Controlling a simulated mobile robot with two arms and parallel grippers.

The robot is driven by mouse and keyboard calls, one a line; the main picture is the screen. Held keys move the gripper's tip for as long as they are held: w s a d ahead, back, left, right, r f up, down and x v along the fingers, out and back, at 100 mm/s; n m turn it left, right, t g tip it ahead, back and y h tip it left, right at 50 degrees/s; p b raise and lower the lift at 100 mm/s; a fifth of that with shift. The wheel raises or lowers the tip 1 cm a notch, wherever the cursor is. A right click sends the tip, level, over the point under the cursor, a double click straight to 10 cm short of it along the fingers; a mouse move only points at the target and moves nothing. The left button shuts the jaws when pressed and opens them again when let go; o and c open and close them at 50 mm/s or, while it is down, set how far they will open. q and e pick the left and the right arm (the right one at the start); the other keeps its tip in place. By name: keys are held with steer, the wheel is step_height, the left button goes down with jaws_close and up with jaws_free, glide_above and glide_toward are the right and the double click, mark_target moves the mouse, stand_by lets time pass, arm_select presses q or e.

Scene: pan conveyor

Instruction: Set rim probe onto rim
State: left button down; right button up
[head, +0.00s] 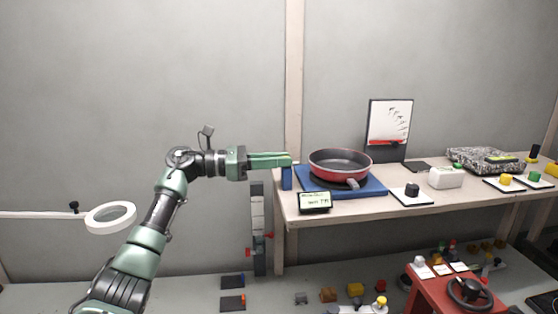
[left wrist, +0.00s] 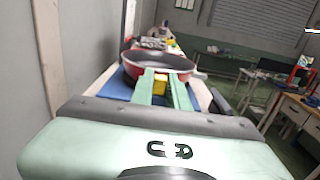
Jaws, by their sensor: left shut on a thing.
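My left gripper (head: 290,160) reaches in from the left with its green fingers level. In the left wrist view its fingers (left wrist: 160,84) are shut on a small yellow piece (left wrist: 160,88), which I take to be part of the rim probe; the fingers hide most of it. A narrow blue block (head: 287,178) shows just below the fingertips; I cannot tell whether it is joined to the held piece. The red pan (head: 340,163) with a dark inside sits on a blue base, right of the fingertips. My right gripper is not in view.
The blue base (head: 372,188) lies on the long bench (head: 375,208). A small display (head: 315,202) stands at the front edge. A black-knobbed plate (head: 411,192) and a white box (head: 446,178) are to the right. A chart board (head: 389,125) stands behind.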

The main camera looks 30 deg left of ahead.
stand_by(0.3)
arm_select(q)
steer(key=shift+w+d+b, duration=0.25)
steer(key=shift+d+b, duration=0.05)
steer(key=shift+d, duration=0.05)
steer(key=shift+b+x, duration=0.3)
steer(key=shift+x, duration=0.5)
steer(key=c, duration=1.6)
jaws_free()
steer(key=shift+o, duration=1.2)
steer(key=shift+w+d, duration=0.1)
